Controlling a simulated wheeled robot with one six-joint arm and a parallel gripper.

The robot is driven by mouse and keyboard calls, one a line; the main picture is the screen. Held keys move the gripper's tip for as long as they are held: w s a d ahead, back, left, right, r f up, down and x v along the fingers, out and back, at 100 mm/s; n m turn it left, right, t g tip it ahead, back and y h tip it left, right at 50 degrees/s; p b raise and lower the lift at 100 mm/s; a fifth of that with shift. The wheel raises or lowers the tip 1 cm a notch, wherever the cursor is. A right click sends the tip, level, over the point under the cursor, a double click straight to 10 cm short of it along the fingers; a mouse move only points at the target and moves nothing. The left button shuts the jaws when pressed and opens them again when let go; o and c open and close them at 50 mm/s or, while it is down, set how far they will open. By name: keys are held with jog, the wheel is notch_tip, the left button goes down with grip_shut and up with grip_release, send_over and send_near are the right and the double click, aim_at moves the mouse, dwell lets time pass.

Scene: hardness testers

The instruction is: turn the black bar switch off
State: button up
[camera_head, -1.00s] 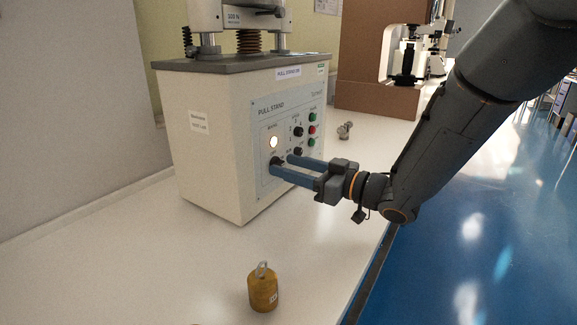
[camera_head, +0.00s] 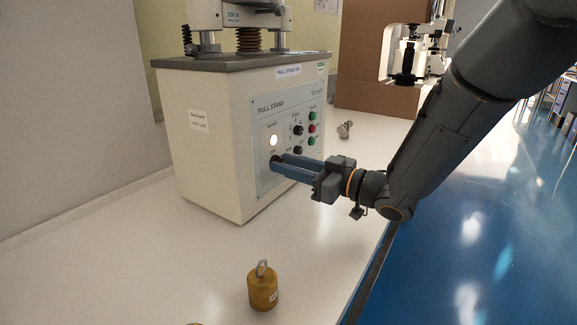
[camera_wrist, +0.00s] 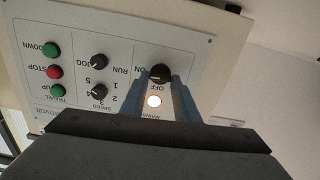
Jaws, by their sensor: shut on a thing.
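The black bar switch (camera_head: 275,160) is on the lower left of the pull stand's front panel, below a lit white lamp (camera_head: 273,141). In the wrist view the switch (camera_wrist: 160,72) shows upside down between the ON and OFF labels, and the lamp (camera_wrist: 154,101) glows near it. My gripper (camera_head: 281,162) reaches the panel from the right. Its blue fingers are shut on the switch. In the wrist view the gripper (camera_wrist: 160,82) has a fingertip on either side of the knob, and the bar's exact angle is hard to read.
The pull stand (camera_head: 200,150) stands on a white bench (camera_head: 130,240). Black knobs (camera_head: 298,130) and green and red buttons (camera_head: 312,128) sit right of the switch. A brass weight (camera_head: 262,288) stands in front. A small metal part (camera_head: 345,130) lies behind my gripper.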

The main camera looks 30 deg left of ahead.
jog(key=shift+s+f+n+b, duration=0.1)
jog(key=shift+f+n+b, duration=0.05)
jog(key=shift+n+b, duration=3.7)
jog(key=shift+s+f+n+b, duration=0.15)
jog(key=shift+n+b, duration=2.7)
jog(key=shift+n, duration=1.9)
jog(key=o, duration=1)
jog(key=shift+r, duration=0.1)
jog(key=shift+o, duration=0.2)
jog(key=d, duration=0.7)
jog(key=shift+s+d+p, duration=0.25)
jog(key=shift+d+p, duration=0.1)
jog(key=shift+d, duration=0.05)
